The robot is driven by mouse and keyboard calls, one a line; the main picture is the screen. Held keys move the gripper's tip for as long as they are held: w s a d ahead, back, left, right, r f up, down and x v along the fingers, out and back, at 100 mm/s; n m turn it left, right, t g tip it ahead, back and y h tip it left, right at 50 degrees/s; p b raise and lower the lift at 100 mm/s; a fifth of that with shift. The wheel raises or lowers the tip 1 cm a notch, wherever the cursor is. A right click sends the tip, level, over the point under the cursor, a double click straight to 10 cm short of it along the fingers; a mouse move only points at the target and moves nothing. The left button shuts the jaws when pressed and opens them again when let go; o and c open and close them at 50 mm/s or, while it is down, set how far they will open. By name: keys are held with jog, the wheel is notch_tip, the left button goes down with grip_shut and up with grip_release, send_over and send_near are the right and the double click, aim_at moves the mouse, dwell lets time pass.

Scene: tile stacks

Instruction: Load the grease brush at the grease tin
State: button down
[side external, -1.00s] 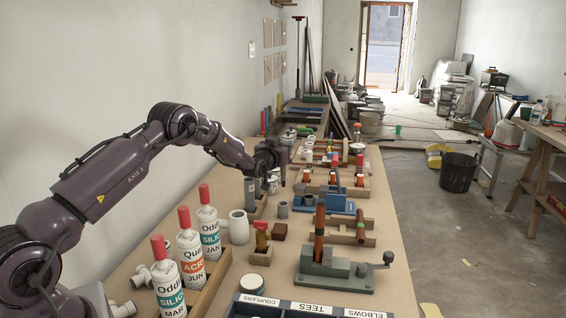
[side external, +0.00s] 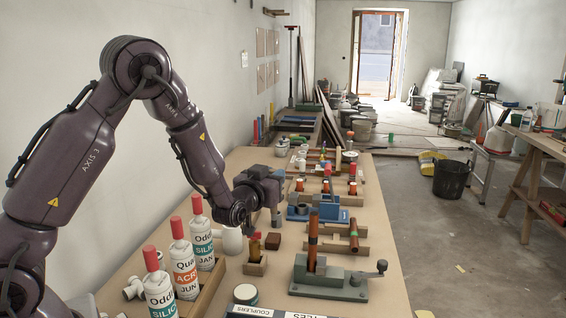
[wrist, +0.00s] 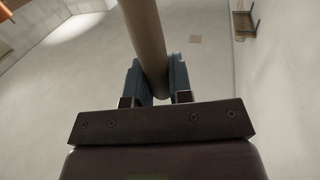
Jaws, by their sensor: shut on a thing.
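My gripper (side external: 243,220) is above the left part of the bench, behind the sealant bottles. In the wrist view my gripper (wrist: 153,80) is shut on a tan round rod (wrist: 146,38), which looks like a handle. I cannot see its far end, so I cannot confirm that it is the grease brush.
Sealant bottles (side external: 183,262) stand in a wooden rack at left. A wooden block with a red-topped piece (side external: 256,247) is right of my gripper. A grey vise (side external: 329,282) holds an upright copper pipe (side external: 312,240). Fittings and blue-based tooling (side external: 318,214) crowd the bench behind.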

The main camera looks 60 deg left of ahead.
jog(key=s+a+v, duration=0.1)
jog(key=v, duration=1.1)
notch_tip(320, 180, down, 11)
jog(key=shift+w+a+y, duration=0.3)
jog(key=shift+w, duration=0.05)
jog(key=shift+f, duration=0.55)
dwell(1.8)
jog(key=shift+r, duration=0.1)
notch_tip(320, 180, up, 7)
dwell(0.8)
